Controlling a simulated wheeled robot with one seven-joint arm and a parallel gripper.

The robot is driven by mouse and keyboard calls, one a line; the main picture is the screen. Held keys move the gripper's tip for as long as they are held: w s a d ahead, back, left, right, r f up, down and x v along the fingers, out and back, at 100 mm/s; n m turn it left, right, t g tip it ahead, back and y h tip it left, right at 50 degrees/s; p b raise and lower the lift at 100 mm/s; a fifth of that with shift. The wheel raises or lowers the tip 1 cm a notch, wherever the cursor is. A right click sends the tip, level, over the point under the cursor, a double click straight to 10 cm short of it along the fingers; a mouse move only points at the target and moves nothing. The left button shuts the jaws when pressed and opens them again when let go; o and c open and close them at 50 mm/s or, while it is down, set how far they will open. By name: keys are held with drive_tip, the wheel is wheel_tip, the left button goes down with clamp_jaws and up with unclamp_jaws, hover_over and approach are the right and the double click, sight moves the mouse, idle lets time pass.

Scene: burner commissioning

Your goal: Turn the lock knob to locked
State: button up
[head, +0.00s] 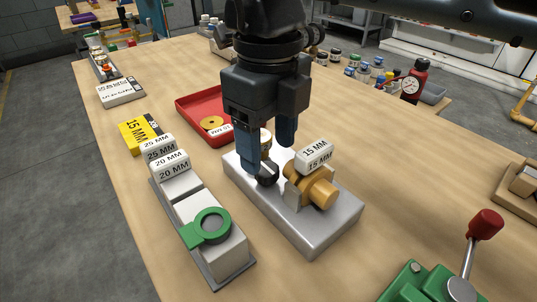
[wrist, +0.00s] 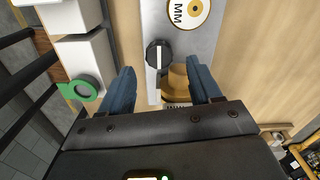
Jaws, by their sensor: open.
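The lock knob (head: 267,174) is a small dark knob on the grey metal block (head: 318,236). My gripper (head: 268,160) is open and points down over the block. In the wrist view its blue fingers (wrist: 163,73) stand wide apart, with the knob between and just beyond the tips. I cannot tell contact; the jaws look empty. A brass cylinder (head: 322,192) sits beside the knob, near a white 15 MM label (head: 314,153).
White blocks labelled 25 MM (head: 165,150) and 20 MM (head: 172,175), with a green ring piece (head: 209,228), stand left. A red tray (head: 190,103) lies behind. A green base with a red-knobbed lever (head: 486,224) is at front right. Wood between is clear.

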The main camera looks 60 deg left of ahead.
sight(268, 169)
drive_tip(key=shift+r, duration=2)
